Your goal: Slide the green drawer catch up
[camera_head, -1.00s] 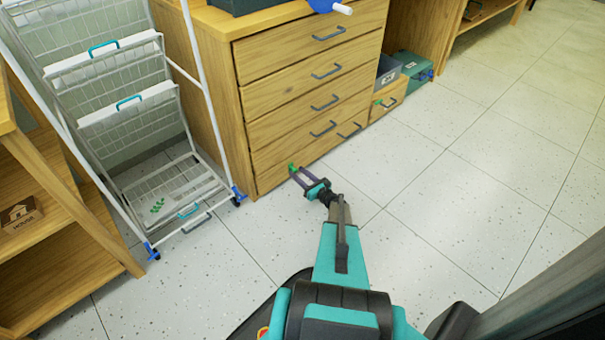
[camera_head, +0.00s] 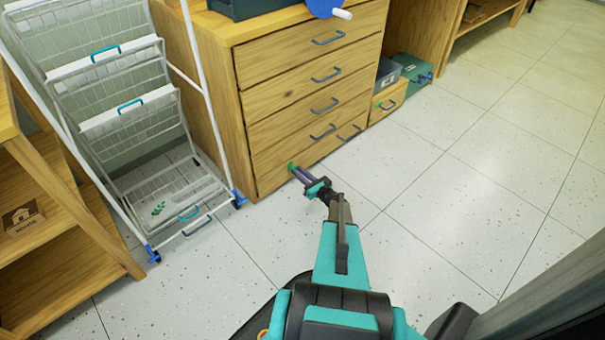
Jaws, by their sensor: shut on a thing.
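The green drawer catch (camera_head: 291,166) is a small green piece low on the front of the wooden drawer cabinet (camera_head: 247,140), on the bottom drawer at its left part. My gripper (camera_head: 296,171) reaches it from the front right, with its fingers closed on the catch. The fingertips cover part of the catch, so its full shape and its track are hidden. The bottom drawer is flush with the cabinet front, and its grey handle (camera_head: 349,133) is to the right of my gripper.
A white wire rack (camera_head: 180,221) on blue-wheeled legs stands left of the cabinet. A wooden shelf (camera_head: 75,215) is at the far left. A small wooden box (camera_head: 388,103) is right of the cabinet. The tiled floor (camera_head: 470,200) at right is clear.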

